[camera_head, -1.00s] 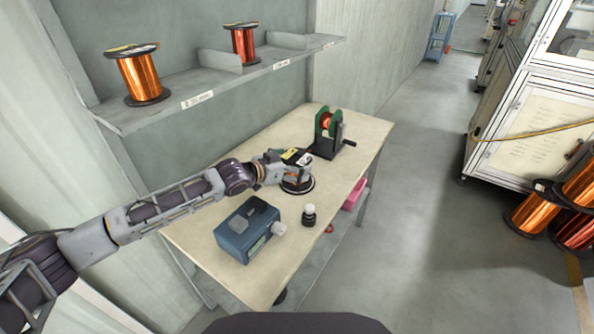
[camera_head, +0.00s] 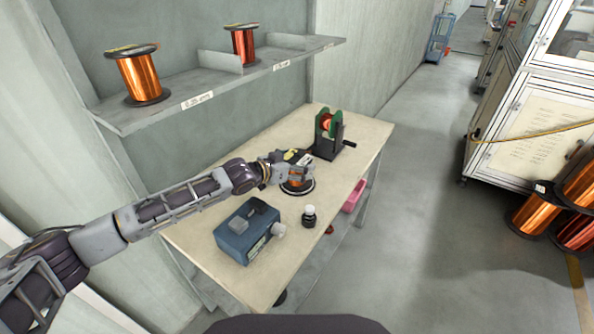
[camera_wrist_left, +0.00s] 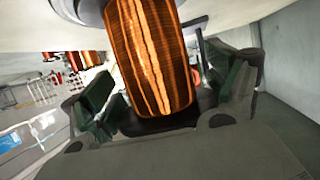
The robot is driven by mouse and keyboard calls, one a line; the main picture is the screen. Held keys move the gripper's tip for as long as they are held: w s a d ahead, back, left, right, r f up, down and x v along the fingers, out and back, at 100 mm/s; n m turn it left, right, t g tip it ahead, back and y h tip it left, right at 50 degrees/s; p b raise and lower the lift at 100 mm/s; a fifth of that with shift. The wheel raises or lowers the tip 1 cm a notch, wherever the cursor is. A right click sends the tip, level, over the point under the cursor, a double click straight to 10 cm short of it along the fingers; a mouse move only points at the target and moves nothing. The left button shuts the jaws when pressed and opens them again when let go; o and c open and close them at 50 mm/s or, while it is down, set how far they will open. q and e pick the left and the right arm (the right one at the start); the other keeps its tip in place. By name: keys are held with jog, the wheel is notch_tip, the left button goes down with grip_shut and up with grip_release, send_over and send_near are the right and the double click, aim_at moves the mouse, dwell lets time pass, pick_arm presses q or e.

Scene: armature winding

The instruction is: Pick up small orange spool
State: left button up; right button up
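The small orange spool (camera_head: 298,181) stands on the table with its dark lower flange down, partly hidden by my left gripper. In the left wrist view the spool's copper winding (camera_wrist_left: 150,55) fills the middle of the picture, with a dark flange at its lower end in the picture. My left gripper (camera_head: 292,172) is at the spool, its arm reaching in from the left. In the wrist view, its green-padded fingers (camera_wrist_left: 165,90) are spread on either side of the spool, with a gap visible on the right. My right gripper is not in view.
A green reel winder with a crank (camera_head: 326,140) stands behind the spool. A blue box device (camera_head: 247,232) and a small dark bottle (camera_head: 309,216) stand in front. Larger spools (camera_head: 140,77) sit on the wall shelf (camera_head: 165,110). The table's (camera_head: 262,280) far left is clear.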

pick_arm(q)
jog(key=c, duration=1)
jog(key=shift+r, duration=0.2)
jog(key=shift+c, duration=0.4)
jog(key=shift+r, duration=0.1)
